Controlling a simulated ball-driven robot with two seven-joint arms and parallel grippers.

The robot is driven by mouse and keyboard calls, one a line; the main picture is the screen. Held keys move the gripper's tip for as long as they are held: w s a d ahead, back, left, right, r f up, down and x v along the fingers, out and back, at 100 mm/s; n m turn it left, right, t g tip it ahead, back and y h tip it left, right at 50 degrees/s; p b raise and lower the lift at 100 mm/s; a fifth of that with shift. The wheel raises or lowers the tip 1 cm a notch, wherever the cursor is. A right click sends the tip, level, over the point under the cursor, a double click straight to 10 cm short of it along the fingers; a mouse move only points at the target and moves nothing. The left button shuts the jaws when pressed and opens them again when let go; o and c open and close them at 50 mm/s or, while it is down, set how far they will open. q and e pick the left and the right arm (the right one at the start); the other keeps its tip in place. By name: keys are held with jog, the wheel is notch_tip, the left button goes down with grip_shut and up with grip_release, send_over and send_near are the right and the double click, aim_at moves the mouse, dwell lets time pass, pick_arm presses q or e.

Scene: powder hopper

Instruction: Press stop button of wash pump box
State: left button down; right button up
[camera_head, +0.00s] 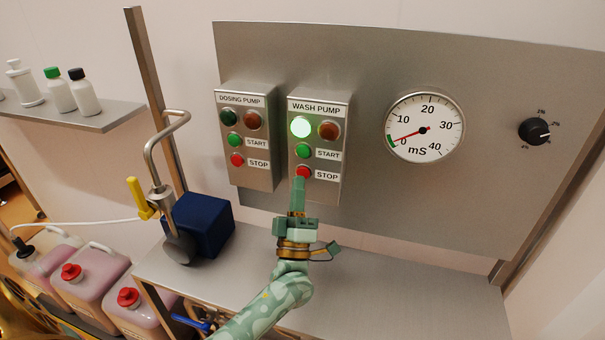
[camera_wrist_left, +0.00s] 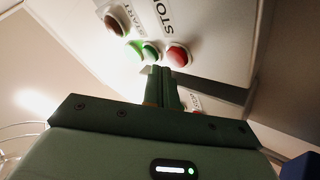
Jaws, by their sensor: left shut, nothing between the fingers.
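The wash pump box (camera_head: 335,108) is a grey box on the steel panel. Its green lamp (camera_head: 300,127) is lit and the red-brown lamp beside it is dark. Below are a green start button (camera_head: 303,151) and a red stop button (camera_head: 303,172). My left gripper (camera_head: 300,180) is shut and empty, pointing up with its tips at the lower edge of the stop button. In the left wrist view the stop button (camera_wrist_left: 177,55) shows just beyond the fingertips (camera_wrist_left: 163,70). I cannot tell whether they touch it. My right gripper is not in view.
The dosing pump box (camera_head: 262,178) with similar buttons is to the left. A gauge (camera_head: 425,126) and a black knob (camera_head: 534,131) are to the right. A steel shelf (camera_head: 400,290) lies below, with a blue block (camera_head: 203,223) and a bent pipe at its left.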

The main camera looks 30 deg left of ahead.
pick_arm(q)
jog(key=shift+w, duration=0.15)
jog(key=shift+w+a, duration=0.1)
jog(key=shift+w, duration=0.15)
jog(key=shift+w, duration=0.35)
dwell(0.8)
jog(key=shift+s, duration=0.8)
jog(key=s+p, duration=0.1)
jog(key=s, duration=0.1)
jog(key=s+d+p, duration=0.1)
jog(key=s, duration=0.1)
jog(key=shift+s+d, duration=0.2)
jog(key=shift+s, duration=0.2)
